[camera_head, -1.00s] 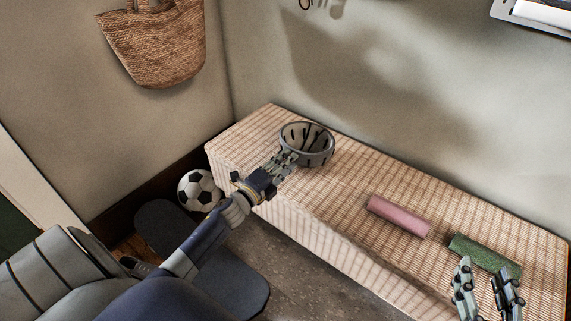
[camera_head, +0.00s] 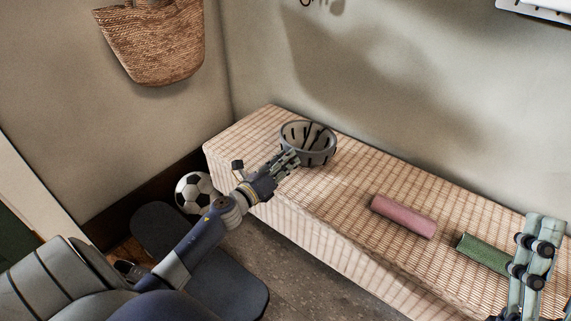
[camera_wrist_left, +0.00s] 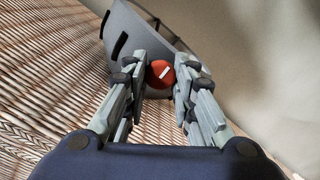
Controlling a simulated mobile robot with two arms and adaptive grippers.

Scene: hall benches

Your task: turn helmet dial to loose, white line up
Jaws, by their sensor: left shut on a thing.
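The grey helmet (camera_head: 322,152) with dark slots lies like an open bowl on the woven bench. In the left wrist view the helmet (camera_wrist_left: 128,35) fills the top centre. Its round red dial (camera_wrist_left: 160,79) carries a short white line, tilted with its right end higher. My left gripper (camera_head: 292,157) reaches the helmet's near side; in the wrist view the left gripper (camera_wrist_left: 161,73) has its fingers on both sides of the dial, shut on it. The dial is hidden in the head view. My right gripper (camera_head: 535,258) is at the right edge, partly cut off.
A pink roll (camera_head: 403,216) and a green roll (camera_head: 483,254) lie on the bench (camera_head: 340,205) to the right. A football (camera_head: 193,191) is on the floor to the left. A woven bag (camera_head: 155,45) hangs on the wall. The bench between helmet and pink roll is clear.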

